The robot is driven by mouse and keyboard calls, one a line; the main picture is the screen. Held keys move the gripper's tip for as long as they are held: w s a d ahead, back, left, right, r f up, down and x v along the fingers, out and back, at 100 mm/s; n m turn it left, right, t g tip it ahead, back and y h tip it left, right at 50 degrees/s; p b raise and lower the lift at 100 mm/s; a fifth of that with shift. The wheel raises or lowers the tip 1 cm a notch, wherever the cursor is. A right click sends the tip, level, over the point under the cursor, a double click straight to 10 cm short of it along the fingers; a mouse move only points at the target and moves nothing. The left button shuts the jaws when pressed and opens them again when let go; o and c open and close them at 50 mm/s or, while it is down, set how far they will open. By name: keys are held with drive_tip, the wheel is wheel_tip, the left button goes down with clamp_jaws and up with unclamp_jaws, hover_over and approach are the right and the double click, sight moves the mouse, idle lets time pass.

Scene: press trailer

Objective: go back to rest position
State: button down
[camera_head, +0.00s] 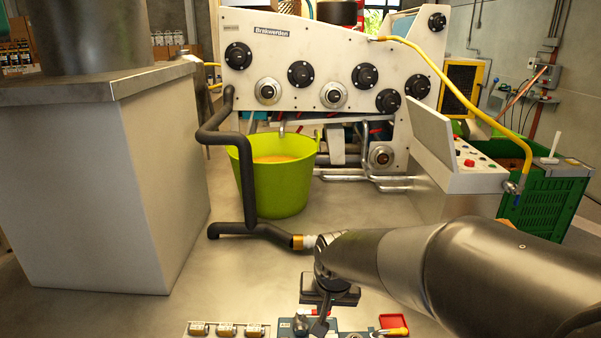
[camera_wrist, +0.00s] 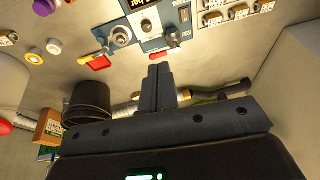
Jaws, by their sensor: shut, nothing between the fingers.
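My gripper (camera_head: 322,308) hangs from the end of my dark arm at the lower middle of the head view, over a small equipment panel. In the wrist view, its two fingers (camera_wrist: 159,70) are pressed together with nothing visible between them. The panel appears upside down at the top of the wrist view. It carries a blue-grey plate (camera_wrist: 152,42), a round gauge-like fitting (camera_wrist: 121,37), a yellow-handled part on a red piece (camera_wrist: 98,62), and several brass-and-white fittings (camera_wrist: 238,11). The fingertips appear near a small red handle on the plate; I cannot tell whether they touch.
A pale press machine (camera_head: 310,55) with black knobs stands at the back. A green bucket (camera_head: 275,185) and black hose (camera_head: 245,170) are left of my arm. A large grey cabinet (camera_head: 110,190) fills the left. A control console (camera_head: 465,170) and green crate (camera_head: 560,205) stand right.

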drive_tip(key=s+d+r+t, duration=0.1)
drive_tip(key=s+d+r, duration=0.3)
drive_tip(key=s, duration=0.3)
drive_tip(key=s+d+r+t+h, duration=0.1)
drive_tip(key=s+d+r, duration=0.4)
drive_tip(key=s, duration=0.3)
drive_tip(key=shift+s+d+r, duration=0.25)
drive_tip(key=shift+s+d, duration=0.05)
drive_tip(key=shift+d, duration=0.3)
